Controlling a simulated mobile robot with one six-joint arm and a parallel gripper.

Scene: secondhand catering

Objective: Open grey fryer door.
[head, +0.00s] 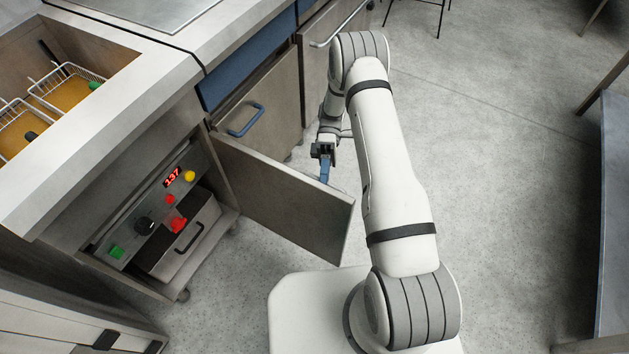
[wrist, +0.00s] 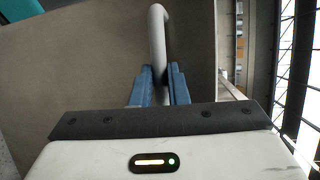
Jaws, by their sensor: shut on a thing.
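The grey fryer door (head: 290,196) stands wide open in the head view, swung out from its hinge side near the blue-handled cabinet. Behind it the fryer's inside shows a control panel (head: 158,208) with a red 137 display. My gripper (head: 325,172) is on the outer face of the door, near its free edge. In the wrist view the blue fingers of my gripper (wrist: 159,88) are shut around the light grey bar handle (wrist: 158,40) on the door panel (wrist: 90,75). The handle is hidden behind the door in the head view.
The fryer top with wire baskets (head: 66,84) is at the upper left. A cabinet with a blue handle (head: 245,120) stands beyond the door. A table (head: 613,210) is at the right edge. The floor right of my arm is clear.

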